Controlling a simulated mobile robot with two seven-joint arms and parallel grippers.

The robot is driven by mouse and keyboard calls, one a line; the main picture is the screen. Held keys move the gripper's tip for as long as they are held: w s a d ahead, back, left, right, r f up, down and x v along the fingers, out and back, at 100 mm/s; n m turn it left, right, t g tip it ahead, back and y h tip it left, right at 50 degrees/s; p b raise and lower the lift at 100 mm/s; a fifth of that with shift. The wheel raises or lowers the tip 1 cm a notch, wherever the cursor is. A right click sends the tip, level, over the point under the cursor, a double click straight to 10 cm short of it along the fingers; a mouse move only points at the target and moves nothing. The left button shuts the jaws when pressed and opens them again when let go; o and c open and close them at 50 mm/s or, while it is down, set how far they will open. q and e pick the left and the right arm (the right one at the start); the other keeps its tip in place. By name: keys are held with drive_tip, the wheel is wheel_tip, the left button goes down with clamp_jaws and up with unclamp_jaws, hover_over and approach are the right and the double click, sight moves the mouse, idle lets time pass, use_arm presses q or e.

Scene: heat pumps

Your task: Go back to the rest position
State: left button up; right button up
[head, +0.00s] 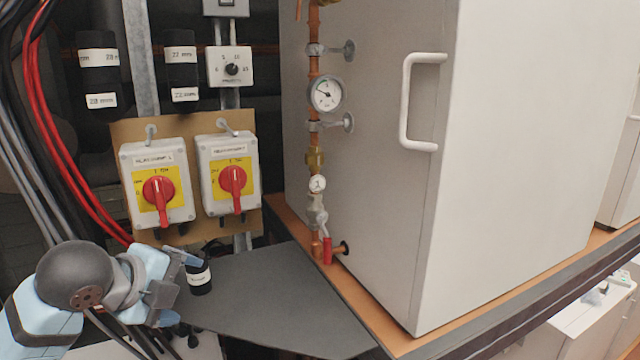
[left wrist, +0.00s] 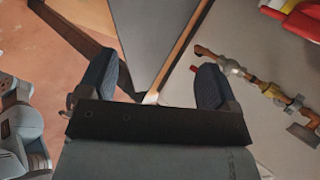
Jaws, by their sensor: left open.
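My left gripper (head: 188,277) is in the lower left of the head view, at the end of my light blue and dark grey arm. It is open. In the left wrist view its two dark fingers (left wrist: 152,85) stand wide apart with nothing between them. In the head view it is beside a small black cylinder with a white label (head: 199,277), at the left edge of a dark grey shelf (head: 275,295). I cannot tell whether it touches the cylinder. My right gripper shows in neither view.
Two red rotary switches (head: 158,194) (head: 233,187) are on a board above the gripper. Red and black cables (head: 68,150) hang at the left. A copper pipe with a gauge (head: 325,95) runs down the side of a large white cabinet (head: 520,130) with a handle (head: 407,100).

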use_arm(q)
drive_tip(key=s+f+n+g, duration=0.1)
drive_tip(key=s+f+n, duration=0.55)
drive_tip(key=f, duration=0.55)
drive_tip(key=s+a+f+n+g+y, duration=0.2)
drive_tip(key=s+f+n, duration=0.65)
drive_tip(key=s, duration=0.25)
drive_tip(key=s+a+f+n+g+y, duration=0.2)
drive_tip(key=s+f+n+g, duration=0.1)
drive_tip(key=s+f+n, duration=0.55)
drive_tip(key=w+d+f+m+t+h, duration=0.1)
drive_tip(key=w+d+f+t, duration=0.1)
drive_tip(key=f, duration=0.5)
drive_tip(key=w+d+f+m+t+h, duration=0.1)
drive_tip(key=w+d+f+t+h, duration=0.1)
drive_tip(key=f+t, duration=0.3)
drive_tip(key=shift+w+d+f+m+t, duration=0.25)
drive_tip(key=shift+d+f+m+t, duration=0.15)
drive_tip(key=shift+d+f, duration=0.55)
